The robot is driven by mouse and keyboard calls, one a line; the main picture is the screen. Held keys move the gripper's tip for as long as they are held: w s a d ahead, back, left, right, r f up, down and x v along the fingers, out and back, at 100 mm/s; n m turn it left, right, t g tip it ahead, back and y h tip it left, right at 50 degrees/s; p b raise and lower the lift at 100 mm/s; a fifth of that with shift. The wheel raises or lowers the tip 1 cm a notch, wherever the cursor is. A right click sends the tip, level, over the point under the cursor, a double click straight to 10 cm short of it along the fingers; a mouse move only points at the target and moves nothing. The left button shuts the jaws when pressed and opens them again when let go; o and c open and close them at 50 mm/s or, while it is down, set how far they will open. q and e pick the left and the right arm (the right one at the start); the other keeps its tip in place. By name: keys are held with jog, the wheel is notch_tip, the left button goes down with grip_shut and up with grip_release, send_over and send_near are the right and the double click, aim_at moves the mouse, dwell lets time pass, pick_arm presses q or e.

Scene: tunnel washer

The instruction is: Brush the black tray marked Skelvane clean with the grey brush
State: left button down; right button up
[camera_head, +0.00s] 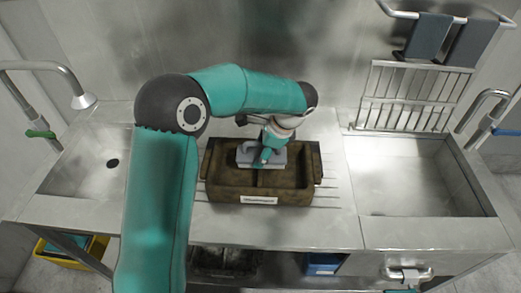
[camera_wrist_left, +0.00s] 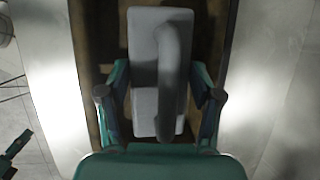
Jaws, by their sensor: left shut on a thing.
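The tray (camera_head: 225,190) stands on the steel drainboard between the two sinks. Its surface looks brown and soiled over a dark body, and a white label with small, unreadable lettering is on its front wall. My left gripper (camera_head: 268,157) reaches down over the tray and is shut on the grey brush (camera_head: 245,157), which is inside the tray near its middle. In the left wrist view, the brush (camera_wrist_left: 145,60) with its curved handle sits between the two fingers, above the tray's brown floor. Whether the bristles touch the floor is hidden.
An empty sink (camera_head: 85,165) lies at left and a larger sink (camera_head: 420,180) at right, each with a tap. A wire rack (camera_head: 415,95) leans on the back wall below grey cloths (camera_head: 428,38). A yellow crate (camera_head: 65,250) and blue box (camera_head: 322,264) stand below.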

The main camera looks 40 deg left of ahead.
pick_arm(q)
jog(key=shift+f+b, duration=0.8)
jog(key=shift+f, duration=0.4)
jog(key=shift+r, duration=0.1)
